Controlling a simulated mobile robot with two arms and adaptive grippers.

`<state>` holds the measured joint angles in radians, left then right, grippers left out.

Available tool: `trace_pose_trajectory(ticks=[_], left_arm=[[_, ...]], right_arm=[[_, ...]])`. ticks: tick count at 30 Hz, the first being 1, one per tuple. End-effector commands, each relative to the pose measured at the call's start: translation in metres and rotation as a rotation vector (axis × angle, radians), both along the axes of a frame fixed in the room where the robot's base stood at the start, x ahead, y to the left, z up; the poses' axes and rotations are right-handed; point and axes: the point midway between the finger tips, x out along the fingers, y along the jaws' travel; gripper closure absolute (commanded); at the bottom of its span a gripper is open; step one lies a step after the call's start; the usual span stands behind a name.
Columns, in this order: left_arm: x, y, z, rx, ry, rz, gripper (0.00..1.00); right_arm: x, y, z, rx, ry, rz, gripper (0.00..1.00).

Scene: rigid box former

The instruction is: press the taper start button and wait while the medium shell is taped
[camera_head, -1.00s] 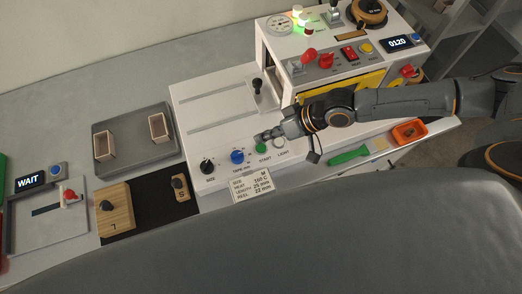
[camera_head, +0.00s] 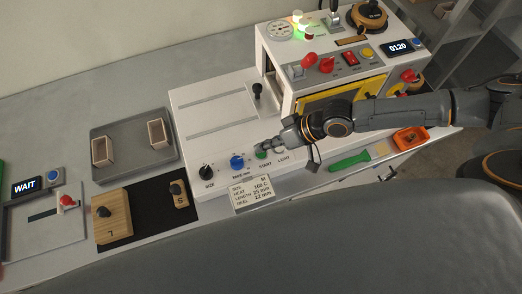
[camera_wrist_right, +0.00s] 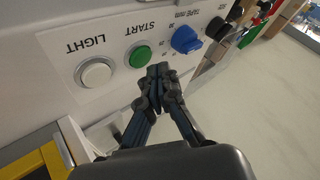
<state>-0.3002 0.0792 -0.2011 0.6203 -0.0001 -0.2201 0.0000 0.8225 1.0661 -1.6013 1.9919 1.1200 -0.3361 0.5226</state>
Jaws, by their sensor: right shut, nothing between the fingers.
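The green START button (camera_head: 263,154) is on the sloped front of the white taper (camera_head: 215,115). My left gripper is not in view. I cannot make out a medium shell in the taper.
The blue tape knob (camera_head: 237,161), black size knob (camera_head: 208,171) and white LIGHT button (camera_wrist_right: 95,73) flank START. A grey tray (camera_head: 135,170) with two small open wooden pieces lies left. A green-handled tool (camera_head: 350,161) and orange bin (camera_head: 409,138) lie right.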

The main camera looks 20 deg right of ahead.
Motion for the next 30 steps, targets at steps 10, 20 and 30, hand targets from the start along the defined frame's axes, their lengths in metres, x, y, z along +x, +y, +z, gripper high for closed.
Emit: trace_pose_trajectory(ticks=[10, 20, 30], left_arm=[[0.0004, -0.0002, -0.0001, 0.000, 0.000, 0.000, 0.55], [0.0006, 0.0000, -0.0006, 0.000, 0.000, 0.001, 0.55], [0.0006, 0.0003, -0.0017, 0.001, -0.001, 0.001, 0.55]], right_arm=[[0.0000, 0.0001, 0.0001, 0.000, 0.000, 0.000, 1.00], [-0.0002, 0.0000, -0.0019, 0.000, 0.001, -0.001, 1.00], [0.0000, 0.0003, -0.0082, 0.000, 0.000, 0.000, 1.00]])
